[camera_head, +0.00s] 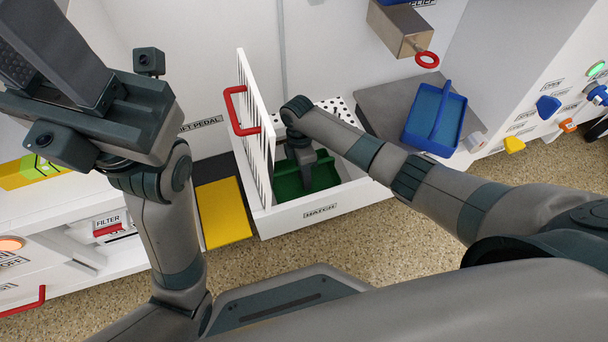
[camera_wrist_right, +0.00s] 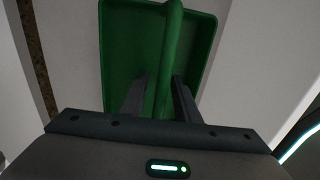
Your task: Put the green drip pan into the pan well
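The green drip pan (camera_head: 288,188) lies low inside the white walled bay behind the front marked HATCH (camera_head: 320,211), which I take for the pan well; my right arm hides part of it. In the right wrist view the pan (camera_wrist_right: 125,45) shows its inside and a long green handle bar (camera_wrist_right: 170,40). My right gripper (camera_wrist_right: 160,78) has its fingers on either side of the bar, with a gap visible at the left finger. Whether the pan rests on the bottom is not clear. My left gripper (camera_head: 60,60) is raised at the upper left, fingertips not clearly seen.
A white slatted gate with a red handle (camera_head: 232,110) stands upright at the bay's left. A yellow panel (camera_head: 222,212) lies left of it. A blue basket (camera_head: 436,118) sits on a grey surface to the right. A box with a red ring (camera_head: 427,60) is above.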

